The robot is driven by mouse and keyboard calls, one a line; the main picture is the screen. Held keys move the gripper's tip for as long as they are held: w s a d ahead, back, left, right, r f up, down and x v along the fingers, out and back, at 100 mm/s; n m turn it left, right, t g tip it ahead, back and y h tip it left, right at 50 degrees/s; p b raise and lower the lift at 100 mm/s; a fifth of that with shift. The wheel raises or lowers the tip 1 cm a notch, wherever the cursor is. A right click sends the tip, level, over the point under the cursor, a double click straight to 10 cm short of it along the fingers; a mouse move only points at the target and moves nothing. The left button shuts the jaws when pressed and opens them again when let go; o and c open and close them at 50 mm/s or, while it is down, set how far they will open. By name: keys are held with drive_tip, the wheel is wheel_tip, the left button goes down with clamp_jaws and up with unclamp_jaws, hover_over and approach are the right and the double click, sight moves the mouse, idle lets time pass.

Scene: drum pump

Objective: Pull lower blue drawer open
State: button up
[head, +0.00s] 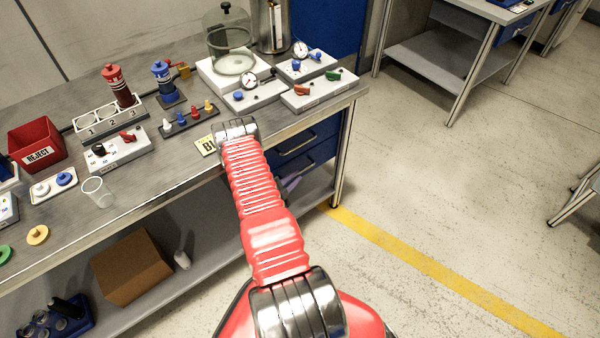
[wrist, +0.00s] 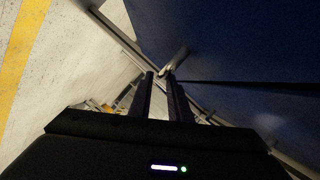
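The lower blue drawer (head: 322,154) sits under the right end of the bench in the head view, below the upper blue drawer (head: 312,132). Its blue front (wrist: 245,50) fills much of the wrist view, with a dark seam crossing it. A grey bar handle (wrist: 179,58) stands out from this front. My gripper (wrist: 159,74) has its two dark fingers apart, with a gap between them. The handle's near end is close to the right fingertip; I cannot tell whether they touch. In the head view my arm hides part of the drawers, and the fingers show small beside the lower drawer.
The bench leg (head: 341,165) stands just right of the drawers. A lower shelf (head: 215,235) holds a cardboard box (head: 131,267). Valve boxes (head: 318,90) and other gear crowd the bench top.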

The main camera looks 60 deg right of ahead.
sight(300, 172)
drive_tip(key=shift+x, duration=2.2)
drive_tip(key=shift+c, duration=0.7)
drive_tip(key=shift+f, duration=0.1)
clamp_jaws()
